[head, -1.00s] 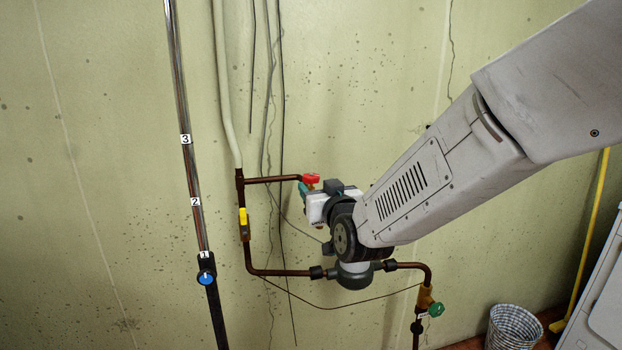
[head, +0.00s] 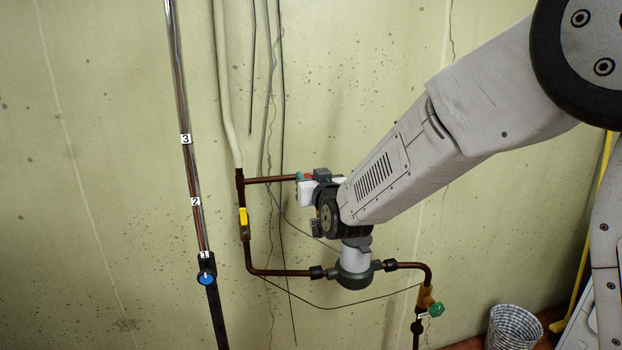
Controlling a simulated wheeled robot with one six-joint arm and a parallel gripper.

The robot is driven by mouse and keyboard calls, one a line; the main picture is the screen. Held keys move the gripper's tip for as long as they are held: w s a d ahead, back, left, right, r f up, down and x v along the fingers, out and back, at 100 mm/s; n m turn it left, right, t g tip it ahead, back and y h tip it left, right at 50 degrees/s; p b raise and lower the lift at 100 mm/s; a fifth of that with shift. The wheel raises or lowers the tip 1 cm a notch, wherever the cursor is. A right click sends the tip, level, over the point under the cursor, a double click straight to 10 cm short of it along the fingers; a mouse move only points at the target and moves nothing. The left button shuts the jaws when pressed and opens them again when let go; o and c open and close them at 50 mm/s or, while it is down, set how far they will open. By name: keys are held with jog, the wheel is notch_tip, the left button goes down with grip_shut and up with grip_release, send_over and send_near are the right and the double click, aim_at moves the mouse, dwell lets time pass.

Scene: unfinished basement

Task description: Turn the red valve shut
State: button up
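The red valve (head: 308,177) is at the right end of the upper horizontal copper branch pipe (head: 270,180) in the head view. Only a small bit of its red handle shows; my gripper covers the rest. My gripper (head: 303,181) is right at the valve, with its white body just below and in front of the handle. A teal part, which looks like a fingertip, is at the left of the red. The far finger is hidden or too small to make out. I cannot tell whether the fingers touch the handle or how far apart they are.
A yellow-handled valve (head: 244,223) is on the vertical pipe at left. A grey meter (head: 354,272) sits in the lower pipe below my wrist. A green-handled valve (head: 435,310) is at lower right. A gauge pole with a blue knob (head: 205,278) stands left. A basket (head: 514,328) is on the floor.

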jog(key=shift+m+h, duration=0.3)
jog(key=shift+h, duration=0.1)
jog(key=m+h, duration=0.2)
jog(key=h, duration=0.1)
jog(key=m+t+h, duration=0.1)
jog(key=m+h, duration=0.1)
jog(key=h, duration=0.1)
jog(key=shift+a+h, duration=0.15)
jog(key=shift+h, duration=0.25)
jog(key=m+g+h, duration=0.1)
jog(key=m+h, duration=0.1)
jog(key=h, duration=0.1)
jog(key=m+g+h, duration=0.1)
jog(key=m+h, duration=0.2)
jog(key=h, duration=0.1)
jog(key=shift+f, duration=0.1)
jog(key=m+g+h, duration=0.4)
jog(key=g+h, duration=0.1)
jog(key=shift+m, duration=0.3)
jog(key=shift+m+g+h, duration=0.9)
jog(key=shift+m+g, duration=0.2)
jog(key=shift+g, duration=0.4)
jog(key=shift+m+g+h, duration=0.9)
jog(key=shift+m+g, duration=0.2)
jog(key=shift+g, duration=0.7)
jog(key=o, duration=1)
jog(key=shift+d, duration=0.2)
jog(key=shift+r, duration=0.25)
